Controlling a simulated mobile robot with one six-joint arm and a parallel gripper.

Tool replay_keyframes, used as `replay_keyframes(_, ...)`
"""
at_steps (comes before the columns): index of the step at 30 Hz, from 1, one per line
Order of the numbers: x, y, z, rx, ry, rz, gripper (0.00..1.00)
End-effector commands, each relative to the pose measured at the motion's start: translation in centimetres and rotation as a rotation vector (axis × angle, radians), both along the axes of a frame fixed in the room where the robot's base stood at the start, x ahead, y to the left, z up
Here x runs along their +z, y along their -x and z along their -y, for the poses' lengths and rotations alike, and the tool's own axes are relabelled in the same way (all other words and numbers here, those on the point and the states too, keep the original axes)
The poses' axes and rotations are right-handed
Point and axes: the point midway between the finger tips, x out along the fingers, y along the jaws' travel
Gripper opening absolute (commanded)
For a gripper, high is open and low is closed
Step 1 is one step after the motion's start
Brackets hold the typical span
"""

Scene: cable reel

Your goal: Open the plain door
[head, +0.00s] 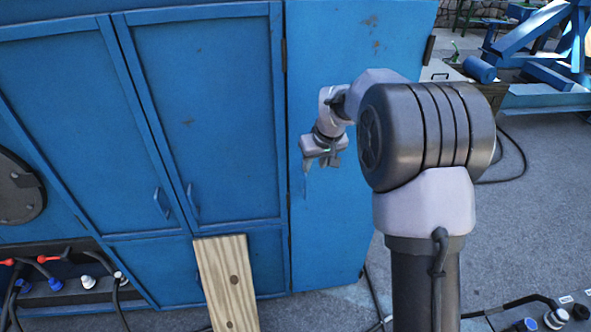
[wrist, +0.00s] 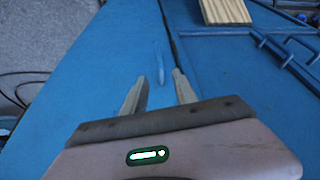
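The plain door is the flat, unframed blue panel (head: 345,225) at the right of the blue cabinet in the head view. It also fills much of the wrist view (wrist: 95,85). It looks shut along the dark seam beside the framed doors. A slim blue handle (wrist: 160,62) shows on it near that seam in the wrist view; my arm or gripper hides it in the head view. My gripper (head: 307,180) hangs in front of the panel's left part. In the wrist view its fingers (wrist: 158,78) are apart, with the handle lined up between the tips. I cannot tell whether they touch it.
Framed doors (head: 210,120) with small handles stand left of the panel. A wooden plank (head: 229,285) leans against the cabinet's lower front. Cables and plugs (head: 75,285) lie at lower left, and a cable runs over the floor at right. Grey floor (head: 540,220) lies open at right.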

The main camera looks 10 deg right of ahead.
Motion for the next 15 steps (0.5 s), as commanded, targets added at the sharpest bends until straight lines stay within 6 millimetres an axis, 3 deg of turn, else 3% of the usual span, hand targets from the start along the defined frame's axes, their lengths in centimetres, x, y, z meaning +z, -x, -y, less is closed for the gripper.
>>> replay_keyframes(1,-1.9,-0.5,-0.2,0.000,0.000,-0.004,0.34)
replay_keyframes(6,-6.6,-2.3,-0.6,0.000,-0.001,-0.004,0.34)
replay_keyframes(15,-12.5,-4.9,-1.1,-0.001,-0.001,-0.002,0.34)
